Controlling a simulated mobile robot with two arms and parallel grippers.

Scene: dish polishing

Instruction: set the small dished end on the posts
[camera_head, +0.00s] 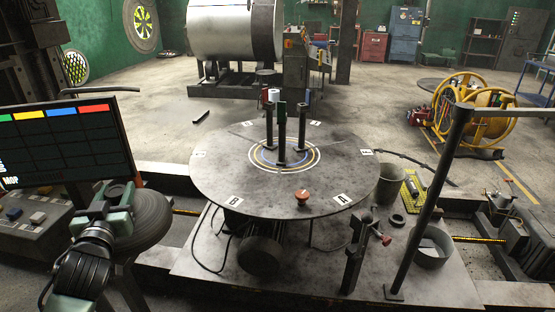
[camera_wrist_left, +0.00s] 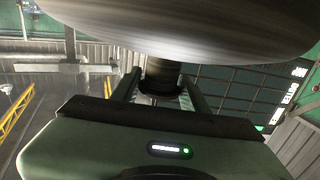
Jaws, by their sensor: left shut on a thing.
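The small dished end (camera_head: 152,222) is a dark grey round shape at the left of the head view, beside the table. My left gripper (camera_head: 128,200) is shut on it. In the left wrist view the dished end (camera_wrist_left: 190,28) fills the top, and the fingers (camera_wrist_left: 160,88) close around a dark neck below it. Three upright posts (camera_head: 281,135) stand near the middle of the round table (camera_head: 225,185), inside painted rings. The dished end is apart from the posts, left of the table. My right gripper is not in view.
A screen (camera_head: 65,145) stands behind my left gripper, with a button console (camera_head: 35,222) below. A red knob (camera_head: 302,195) sits on the table's front.

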